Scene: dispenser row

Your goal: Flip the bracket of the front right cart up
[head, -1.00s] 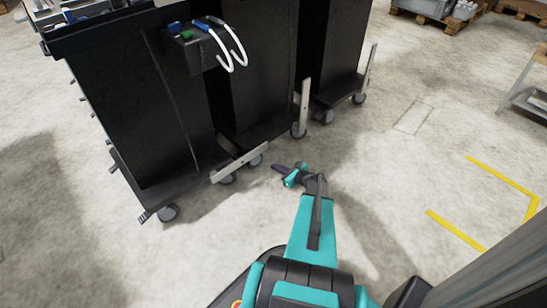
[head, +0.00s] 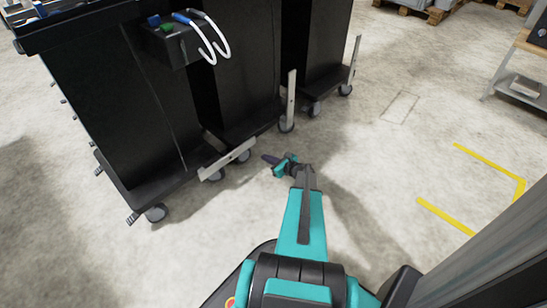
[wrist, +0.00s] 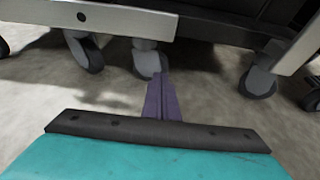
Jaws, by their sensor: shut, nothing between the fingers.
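The nearest black cart (head: 112,120) stands at the left in the head view. Its pale metal bracket (head: 226,160) is down, lying low and slanted at the cart's lower right corner. In the wrist view a light metal bar (wrist: 90,18), which looks like this bracket, crosses the upper left. My gripper (head: 268,159) is low over the floor, just right of and below the bracket's right end, and looks apart from it. In the wrist view its dark purple fingers (wrist: 160,98) are together and empty, pointing toward the casters under the bar.
Two more black carts (head: 235,70) stand behind, with their brackets (head: 291,100) (head: 354,60) upright. Casters (head: 286,123) stick out below them. A black box with white loops (head: 182,43) sits on the front cart. Open floor lies to the right, with yellow lines (head: 445,216).

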